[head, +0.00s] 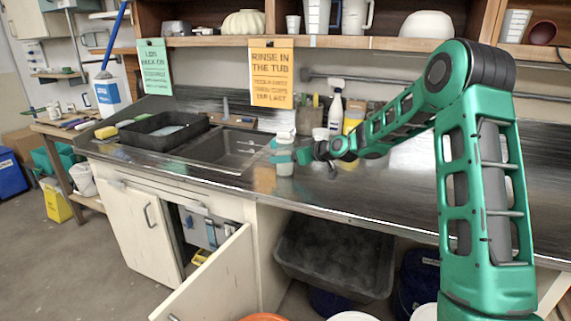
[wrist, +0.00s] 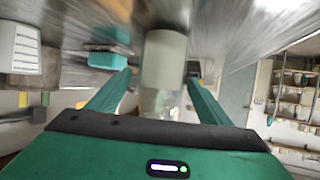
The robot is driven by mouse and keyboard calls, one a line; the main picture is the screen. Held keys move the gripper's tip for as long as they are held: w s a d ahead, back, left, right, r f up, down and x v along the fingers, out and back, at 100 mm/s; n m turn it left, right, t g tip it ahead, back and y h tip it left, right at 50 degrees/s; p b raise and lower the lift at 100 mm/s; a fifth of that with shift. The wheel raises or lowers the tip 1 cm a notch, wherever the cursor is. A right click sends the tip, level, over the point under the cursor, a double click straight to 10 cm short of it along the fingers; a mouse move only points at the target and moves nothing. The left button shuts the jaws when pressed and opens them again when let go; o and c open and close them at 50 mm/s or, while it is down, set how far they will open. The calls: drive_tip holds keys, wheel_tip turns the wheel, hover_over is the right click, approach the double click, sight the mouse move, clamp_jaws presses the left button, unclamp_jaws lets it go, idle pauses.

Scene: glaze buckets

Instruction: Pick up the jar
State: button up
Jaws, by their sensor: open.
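The jar (head: 285,167) is a small, pale, cloudy container standing on the dark metal counter (head: 390,200) just right of the sink. In the wrist view a pale, blurred cylinder that looks like the jar (wrist: 165,55) lies between my two green fingers. My gripper (head: 283,157) reaches in from the right at the height of the jar and partly covers it. In the wrist view my gripper (wrist: 158,78) is open, with a finger on each side of the jar. I cannot tell whether either finger touches it.
The sink basin (head: 232,150) and a black tub (head: 165,132) are to the left. Behind the jar stand a white spray bottle (head: 336,112) and a yellow container (head: 353,117). An orange sign (head: 271,75) hangs above. The counter to the right is mostly clear.

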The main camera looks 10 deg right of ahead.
drive_tip(key=x, duration=0.5)
drive_tip(key=shift+a, duration=0.1)
